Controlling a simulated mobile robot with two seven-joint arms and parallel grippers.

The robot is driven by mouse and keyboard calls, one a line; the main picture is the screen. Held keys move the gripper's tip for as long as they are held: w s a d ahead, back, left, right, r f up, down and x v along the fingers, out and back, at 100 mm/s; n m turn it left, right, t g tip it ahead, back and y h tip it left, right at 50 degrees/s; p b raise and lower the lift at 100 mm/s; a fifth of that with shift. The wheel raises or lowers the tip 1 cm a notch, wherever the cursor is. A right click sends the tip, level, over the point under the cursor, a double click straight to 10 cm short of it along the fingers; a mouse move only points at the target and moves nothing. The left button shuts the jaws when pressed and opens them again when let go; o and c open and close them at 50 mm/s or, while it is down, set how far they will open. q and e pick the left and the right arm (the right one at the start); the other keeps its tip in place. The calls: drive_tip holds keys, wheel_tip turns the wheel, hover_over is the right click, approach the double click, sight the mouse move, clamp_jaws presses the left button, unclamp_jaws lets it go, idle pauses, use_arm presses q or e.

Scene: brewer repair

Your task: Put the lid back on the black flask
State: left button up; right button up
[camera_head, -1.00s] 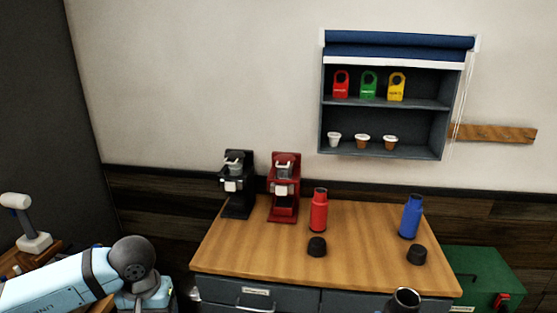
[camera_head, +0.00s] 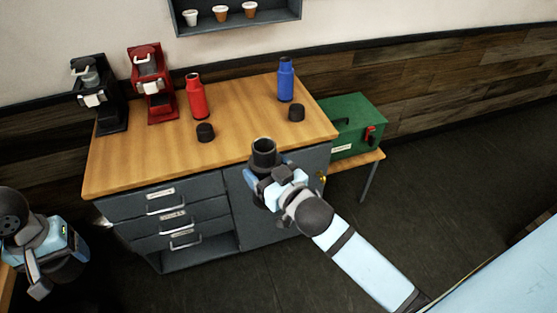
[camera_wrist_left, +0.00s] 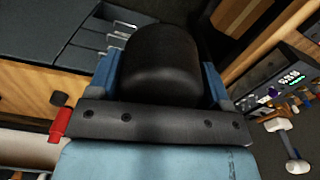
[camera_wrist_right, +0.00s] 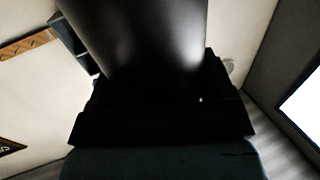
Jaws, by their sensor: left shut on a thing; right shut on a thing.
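The black flask (camera_head: 263,158) is held upright in my right gripper (camera_head: 267,182), just off the counter's front edge. Its top is open, with a lighter rim. In the right wrist view its dark body (camera_wrist_right: 140,35) fills the space between the fingers. My left gripper (camera_wrist_left: 160,92) is shut on a black, rounded cylinder that looks like the lid (camera_wrist_left: 162,58), between two blue fingers. In the head view the left arm is low at the left edge, well apart from the flask. I cannot make out the lid clearly there.
On the wooden counter (camera_head: 140,172) stand a red flask (camera_head: 196,98) and a blue flask (camera_head: 286,82), each near a black lid (camera_head: 205,132) (camera_head: 296,113). Black (camera_head: 97,98) and red (camera_head: 152,85) brewers stand at the left. A green toolbox (camera_head: 352,122) sits right of the counter.

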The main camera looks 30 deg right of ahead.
drive_tip(key=w+a+n+g+y, duration=0.2)
drive_tip(key=w+a+n+y, duration=0.1)
drive_tip(key=a, duration=0.3)
drive_tip(key=w+a+r+n+g+y, duration=0.1)
drive_tip(key=w+a+n+y, duration=0.2)
drive_tip(key=a+y, duration=0.2)
drive_tip(key=shift+a+g, duration=0.4)
drive_tip(key=shift+a, duration=0.75)
drive_tip(key=shift+s, duration=0.1)
